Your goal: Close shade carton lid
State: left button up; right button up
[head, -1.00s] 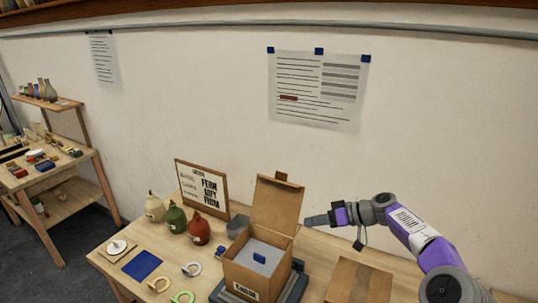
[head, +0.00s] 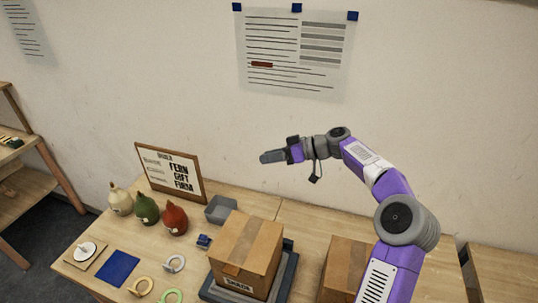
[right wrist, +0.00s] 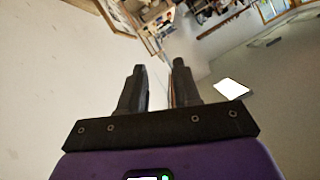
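The shade carton (head: 236,282) is a brown cardboard box with a label on its front. It stands on a dark grey base on the table. Its lid (head: 247,240) lies down over the top, with a lighter strip along it, and the inside is hidden. My right gripper (head: 264,157) is above and behind the carton, pointing left and clear of it. In the right wrist view its two fingers (right wrist: 158,90) stand apart with nothing held between them. My left gripper is out of view.
A second brown carton (head: 343,268) stands to the right. A grey bin (head: 221,210) and a small blue piece (head: 203,241) lie left of the shade carton. Three vases (head: 147,208), several rings (head: 174,264) and a sign board (head: 170,172) are further left.

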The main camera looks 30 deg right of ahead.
jog(key=shift+w+a+f, duration=0.1)
jog(key=shift+w+a, duration=0.05)
jog(key=shift+w, duration=0.05)
grip_shut()
dwell(1.3)
grip_release()
jog(key=b+v, duration=0.1)
jog(key=v, duration=0.6)
jog(key=shift+s, duration=0.15)
